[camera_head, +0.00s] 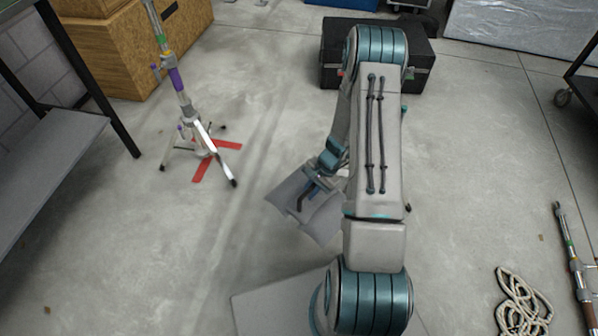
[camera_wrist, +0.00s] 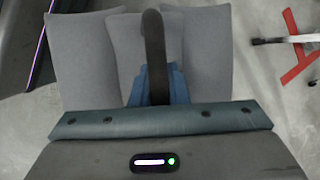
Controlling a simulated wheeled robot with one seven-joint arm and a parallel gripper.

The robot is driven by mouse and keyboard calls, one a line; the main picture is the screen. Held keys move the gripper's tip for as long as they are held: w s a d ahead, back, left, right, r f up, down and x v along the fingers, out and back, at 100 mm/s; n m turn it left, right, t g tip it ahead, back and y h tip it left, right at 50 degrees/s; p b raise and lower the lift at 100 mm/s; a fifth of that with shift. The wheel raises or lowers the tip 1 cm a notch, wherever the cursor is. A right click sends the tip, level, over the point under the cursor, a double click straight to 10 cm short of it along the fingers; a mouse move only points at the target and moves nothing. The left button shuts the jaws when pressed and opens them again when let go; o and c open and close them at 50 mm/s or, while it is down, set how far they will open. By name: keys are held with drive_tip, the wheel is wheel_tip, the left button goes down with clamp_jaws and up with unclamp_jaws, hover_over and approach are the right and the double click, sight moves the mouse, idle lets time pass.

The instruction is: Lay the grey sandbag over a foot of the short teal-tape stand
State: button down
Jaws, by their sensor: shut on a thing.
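The grey sandbag (camera_head: 288,194) hangs below my gripper (camera_head: 312,188), left of my arm in the head view. In the wrist view the sandbag (camera_wrist: 82,60) fills the upper middle, with its dark strap handle (camera_wrist: 154,40) running up between the blue fingers of my gripper (camera_wrist: 156,82). The jaws are shut on that handle. A silver stand (camera_head: 188,105) with purple tape stands at upper left, its feet spread near red floor tape. I see no clear teal tape on it. A foot of a stand (camera_wrist: 282,40) shows at the wrist view's right edge.
Red tape (camera_head: 208,160) marks the floor under the stand. A black case (camera_head: 420,65) sits behind my arm and wooden boxes (camera_head: 120,50) stand at upper left. A rope coil (camera_head: 522,300) and a pole (camera_head: 572,260) are at lower right. Floor between bag and stand is clear.

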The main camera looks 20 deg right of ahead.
sight(330, 201)
drive_tip(key=shift+s+d+f+m, duration=0.35)
drive_tip(key=shift+s+f+m, duration=0.15)
drive_tip(key=shift+s+f, duration=0.15)
drive_tip(key=shift+f, duration=0.3)
wheel_tip(330, 201, down, 12)
drive_tip(key=b, duration=0.8)
wheel_tip(330, 201, down, 6)
drive_tip(key=b, duration=0.5)
idle(2.4)
drive_tip(key=c, duration=1.3)
unclamp_jaws()
drive_tip(key=shift+d, duration=0.15)
drive_tip(key=p+v, duration=0.2)
drive_tip(key=v, duration=0.2)
drive_tip(key=p+v, duration=0.2)
drive_tip(key=v, duration=0.3)
drive_tip(key=p+v, duration=0.2)
drive_tip(key=v, duration=0.2)
drive_tip(key=shift+s+d+r, duration=0.1)
drive_tip(key=shift+s+r, duration=0.25)
